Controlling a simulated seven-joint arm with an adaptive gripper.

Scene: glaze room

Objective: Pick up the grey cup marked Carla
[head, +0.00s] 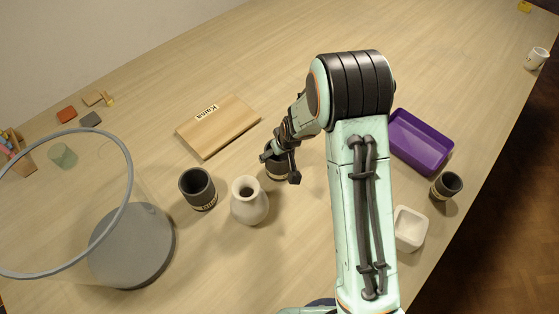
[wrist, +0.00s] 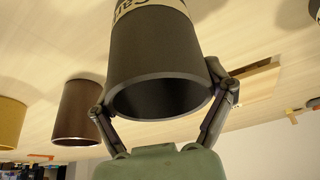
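A dark grey cup (head: 276,171) is between the fingers of my gripper (head: 281,167), left of my arm in the head view. In the wrist view, which is upside down, the cup (wrist: 160,60) fills the middle, with its open rim towards the camera. My gripper (wrist: 165,98) has one finger on each side of it, and both appear to press on its wall. The cup's pale label (wrist: 150,8) is cut off by the frame, so I cannot read the full name. I cannot tell whether its base touches the table.
Another labelled grey cup (head: 198,188) and a pale vase (head: 250,201) stand close on the left. A wooden board (head: 232,128) lies behind. A purple tray (head: 419,144), a third grey cup (head: 446,186) and a white dish (head: 410,229) are right of my arm.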

